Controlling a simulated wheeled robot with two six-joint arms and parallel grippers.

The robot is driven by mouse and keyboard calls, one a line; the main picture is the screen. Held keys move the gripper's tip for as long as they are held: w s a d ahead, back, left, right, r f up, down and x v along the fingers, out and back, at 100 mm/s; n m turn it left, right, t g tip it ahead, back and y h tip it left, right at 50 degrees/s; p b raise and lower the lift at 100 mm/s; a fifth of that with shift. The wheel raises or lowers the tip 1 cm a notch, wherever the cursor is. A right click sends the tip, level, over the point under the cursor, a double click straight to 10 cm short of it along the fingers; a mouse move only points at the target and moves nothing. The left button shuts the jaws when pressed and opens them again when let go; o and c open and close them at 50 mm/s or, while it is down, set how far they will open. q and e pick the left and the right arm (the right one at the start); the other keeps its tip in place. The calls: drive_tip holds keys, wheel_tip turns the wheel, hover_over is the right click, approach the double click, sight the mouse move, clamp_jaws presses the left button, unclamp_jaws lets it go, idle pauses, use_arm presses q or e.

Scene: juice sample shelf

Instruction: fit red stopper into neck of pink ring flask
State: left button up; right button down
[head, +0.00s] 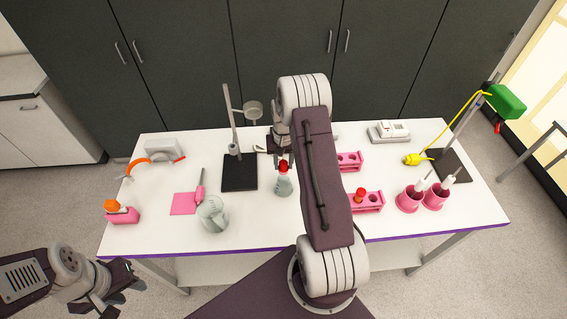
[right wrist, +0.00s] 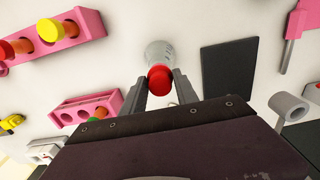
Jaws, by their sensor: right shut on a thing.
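The red stopper (head: 283,165) shows at the top of a clear conical flask (head: 283,185) near the middle of the table. In the right wrist view the red stopper (right wrist: 159,79) is between the fingers of my right gripper (right wrist: 159,88), which is shut on it. The flask body (right wrist: 160,52) shows behind it. No pink ring is clear on the flask, and I cannot tell whether the stopper is inside the neck or just above it. My left gripper (head: 122,287) is off the table's front left, empty; its jaw opening is unclear.
Pink racks (head: 372,201) and pink holders (head: 409,200) stand to the right. My right arm hides part of the table's middle.

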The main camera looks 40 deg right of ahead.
sight(284, 162)
drive_tip(key=shift+s+a+f, duration=0.1)
drive_tip(key=shift+s+f, duration=0.05)
drive_tip(key=shift+s, duration=0.05)
drive_tip(key=c, duration=1.4)
unclamp_jaws()
drive_tip(key=o, duration=0.5)
drive_tip(key=shift+w+f, duration=0.1)
drive_tip(key=shift+o, duration=0.2)
drive_tip(key=shift+w, duration=0.15)
wheel_tip(284, 162, up, 9)
drive_tip(key=shift+r+b, duration=0.1)
drive_tip(key=shift+b, duration=0.9)
